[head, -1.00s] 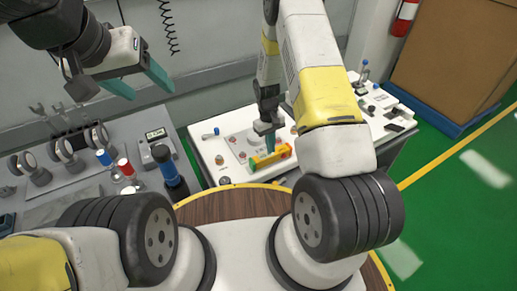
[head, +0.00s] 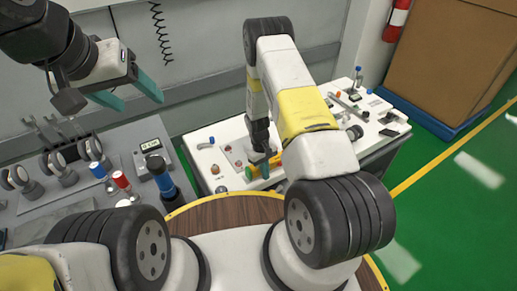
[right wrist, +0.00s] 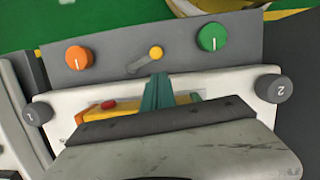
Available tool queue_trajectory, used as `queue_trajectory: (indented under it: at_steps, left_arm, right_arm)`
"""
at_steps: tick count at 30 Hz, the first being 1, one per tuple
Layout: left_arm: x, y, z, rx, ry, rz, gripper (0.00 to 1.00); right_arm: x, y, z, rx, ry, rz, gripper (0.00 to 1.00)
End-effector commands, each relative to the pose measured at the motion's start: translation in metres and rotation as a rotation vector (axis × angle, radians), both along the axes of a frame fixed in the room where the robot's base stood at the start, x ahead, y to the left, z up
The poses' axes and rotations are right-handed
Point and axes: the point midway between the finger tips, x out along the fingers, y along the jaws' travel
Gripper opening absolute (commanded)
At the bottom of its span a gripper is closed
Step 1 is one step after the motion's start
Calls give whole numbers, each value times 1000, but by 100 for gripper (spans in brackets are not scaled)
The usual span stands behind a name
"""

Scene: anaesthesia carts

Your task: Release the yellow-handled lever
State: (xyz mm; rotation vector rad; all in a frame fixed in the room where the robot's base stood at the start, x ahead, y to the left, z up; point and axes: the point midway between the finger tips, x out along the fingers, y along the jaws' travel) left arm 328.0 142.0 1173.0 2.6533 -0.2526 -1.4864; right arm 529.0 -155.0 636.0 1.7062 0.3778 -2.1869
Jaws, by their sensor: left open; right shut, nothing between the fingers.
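The yellow-handled lever (right wrist: 146,60) is in the right wrist view, a short grey arm with a round yellow knob. It lies slanted on a dark grey panel (right wrist: 100,62), its knob at the upper right end. My right gripper (right wrist: 158,80) is shut and empty, its teal fingertips just below the knob in that view. I cannot tell whether they touch the lever. In the head view my right gripper (head: 260,160) is low over the white cart (head: 205,160), and I cannot make out the lever there. My left gripper (head: 136,96) is open and empty, above the grey cart.
An orange dial (right wrist: 78,57) and a green dial (right wrist: 212,37) flank the lever. A yellow box with a red button (right wrist: 109,104) lies behind my right fingers. The grey cart (head: 60,205) carries several gauges. Green floor is clear at right.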

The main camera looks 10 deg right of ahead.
Motion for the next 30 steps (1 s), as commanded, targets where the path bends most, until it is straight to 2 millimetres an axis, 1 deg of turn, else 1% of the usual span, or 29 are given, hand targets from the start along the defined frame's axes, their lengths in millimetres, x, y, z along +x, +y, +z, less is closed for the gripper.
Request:
queue_trajectory:
  at_steps: [1,6,9,12,16,30]
  left_arm:
    - [0,0,0,0,0,0,63]
    - [0,0,0,0,0,0,63]
    - [0,0,0,0,0,0,63]
    - [0,0,0,0,0,0,63]
    - [0,0,0,0,0,0,63]
    - [0,0,0,0,0,0,63]
  right_arm:
    - [-4,-1,-11,-1,4,0,0]
    - [-10,-4,-38,0,2,1,0]
    - [-11,-5,-49,0,1,0,0]
    - [-12,-6,-55,0,0,0,0]
    - [-13,-6,-58,0,-1,0,0]
    - [-15,-6,-57,0,-1,28,0]
